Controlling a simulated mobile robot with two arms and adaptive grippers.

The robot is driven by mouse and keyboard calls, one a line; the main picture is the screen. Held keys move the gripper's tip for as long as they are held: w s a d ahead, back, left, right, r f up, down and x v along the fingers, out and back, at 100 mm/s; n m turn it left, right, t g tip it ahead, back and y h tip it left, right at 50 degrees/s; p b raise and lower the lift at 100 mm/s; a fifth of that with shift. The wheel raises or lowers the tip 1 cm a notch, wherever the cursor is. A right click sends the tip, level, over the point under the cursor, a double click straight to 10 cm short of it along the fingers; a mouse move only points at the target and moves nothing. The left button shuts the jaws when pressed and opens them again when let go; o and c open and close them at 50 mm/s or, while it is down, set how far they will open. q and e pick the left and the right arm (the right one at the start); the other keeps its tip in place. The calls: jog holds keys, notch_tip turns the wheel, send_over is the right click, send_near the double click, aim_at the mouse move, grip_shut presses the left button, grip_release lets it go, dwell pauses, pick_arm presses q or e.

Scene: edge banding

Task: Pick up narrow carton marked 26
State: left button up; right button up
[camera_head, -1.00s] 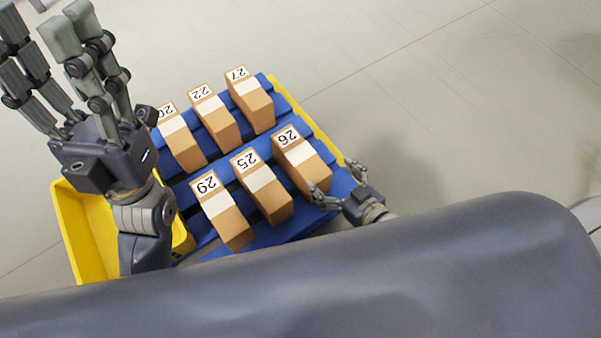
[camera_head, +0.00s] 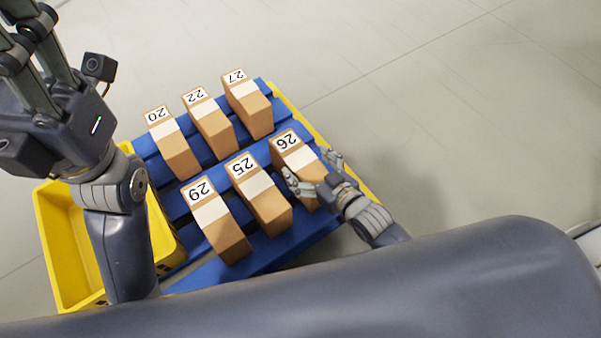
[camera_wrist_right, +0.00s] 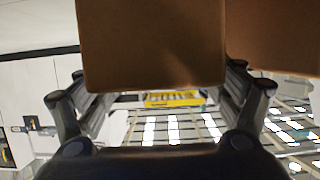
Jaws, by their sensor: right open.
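The narrow carton marked 26 (camera_head: 298,160) stands on the blue slatted platform, at the right end of the near row in the head view. It is brown with a white band and a white number label. My right gripper (camera_head: 313,175) is open with its fingers on either side of this carton's near end. In the right wrist view a carton (camera_wrist_right: 150,45) fills the space between the open fingers (camera_wrist_right: 155,98), and I cannot read a number there. My left gripper is cut off at the upper left of the head view, its long fingers (camera_head: 35,50) only partly showing.
Carton 25 (camera_head: 258,193) stands close left of carton 26, with carton 29 (camera_head: 216,222) beyond it. Cartons 20 (camera_head: 172,150), 22 (camera_head: 208,122) and 27 (camera_head: 248,104) form the far row on the blue platform (camera_head: 235,150). A yellow bin (camera_head: 60,245) stands at the left.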

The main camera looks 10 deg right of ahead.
jog(key=shift+b+x, duration=0.3)
jog(key=shift+x, duration=0.75)
jog(key=c, duration=1.9)
jog(key=shift+r, duration=0.1)
